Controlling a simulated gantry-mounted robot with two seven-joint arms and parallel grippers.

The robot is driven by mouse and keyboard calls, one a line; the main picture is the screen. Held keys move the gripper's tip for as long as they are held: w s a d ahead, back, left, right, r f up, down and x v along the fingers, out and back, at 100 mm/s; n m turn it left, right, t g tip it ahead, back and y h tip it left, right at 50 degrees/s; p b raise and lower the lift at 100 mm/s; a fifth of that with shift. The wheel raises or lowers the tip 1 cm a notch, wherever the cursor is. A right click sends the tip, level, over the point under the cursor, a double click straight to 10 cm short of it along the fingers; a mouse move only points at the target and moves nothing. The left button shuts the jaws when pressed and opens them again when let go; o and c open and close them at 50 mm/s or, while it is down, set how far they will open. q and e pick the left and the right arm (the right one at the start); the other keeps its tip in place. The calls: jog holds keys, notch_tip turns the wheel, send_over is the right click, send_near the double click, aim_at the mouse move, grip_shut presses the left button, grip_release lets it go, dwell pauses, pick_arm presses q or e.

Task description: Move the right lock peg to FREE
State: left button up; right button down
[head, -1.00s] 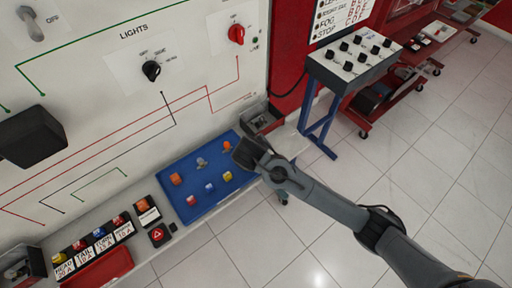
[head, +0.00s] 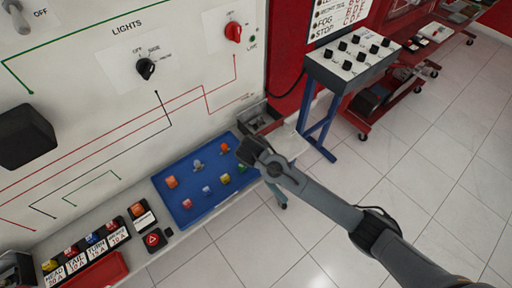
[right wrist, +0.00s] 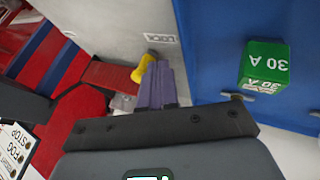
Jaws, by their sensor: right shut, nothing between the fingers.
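My right gripper (head: 248,152) is over the far right edge of the blue tray, near a grey open box. In the right wrist view its fingers (right wrist: 161,85) are shut together and hold nothing. A small yellow piece (right wrist: 143,68) shows beside the fingertips; I cannot tell what it is or whether it touches them. A green 30 A fuse (right wrist: 263,65) sits on the blue tray, right of the fingers. My left gripper is not in view.
The blue tray (head: 186,219) holds several coloured fuses. The grey box (head: 262,117) stands behind it. The white lights panel (head: 100,90) rises at the left with black and red knobs. A switch console (head: 350,65) stands at the back right.

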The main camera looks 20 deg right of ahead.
jog(key=shift+s+d+r+p, duration=0.1)
jog(key=shift+d+r+p, duration=0.05)
jog(key=shift+p, duration=0.4)
jog(key=shift+s+d+n, duration=0.1)
jog(key=shift+n, duration=0.2)
